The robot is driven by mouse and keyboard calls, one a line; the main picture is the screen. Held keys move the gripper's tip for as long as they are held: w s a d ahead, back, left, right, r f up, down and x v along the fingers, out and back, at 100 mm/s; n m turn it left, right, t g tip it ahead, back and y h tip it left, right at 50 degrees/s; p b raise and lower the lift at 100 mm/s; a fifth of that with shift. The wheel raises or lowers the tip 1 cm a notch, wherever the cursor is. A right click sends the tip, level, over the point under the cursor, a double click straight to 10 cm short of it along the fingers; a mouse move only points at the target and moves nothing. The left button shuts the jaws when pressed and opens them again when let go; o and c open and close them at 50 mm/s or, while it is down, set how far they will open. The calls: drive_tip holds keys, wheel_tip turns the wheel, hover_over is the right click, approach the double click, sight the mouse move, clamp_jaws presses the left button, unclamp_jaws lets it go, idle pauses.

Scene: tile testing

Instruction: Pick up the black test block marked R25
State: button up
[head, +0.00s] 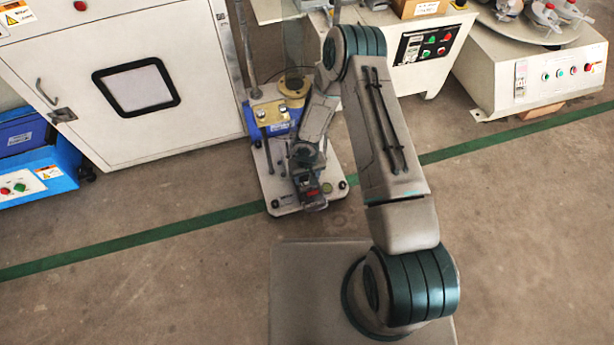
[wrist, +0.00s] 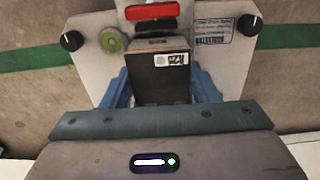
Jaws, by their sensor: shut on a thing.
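The black test block (wrist: 160,85) has a white label, which seems to read R25, in the wrist view. It sits between the two blue fingers of my gripper (wrist: 160,98), which is shut on it. The block is at the machine's white base plate (wrist: 97,50); I cannot tell whether it touches the plate. In the head view my gripper (head: 310,190) is over the front of the base plate (head: 283,207), and the block is mostly hidden there.
The blue and white test machine (head: 268,115) stands behind my gripper. A red part (wrist: 152,11) lies just beyond the block. A white cabinet (head: 195,70) is at left, a white control box (head: 425,50) at right. The floor in front, with a green line (head: 130,240), is clear.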

drive_tip(key=shift+r+p, duration=1.7)
drive_tip(key=shift+r, duration=1.35)
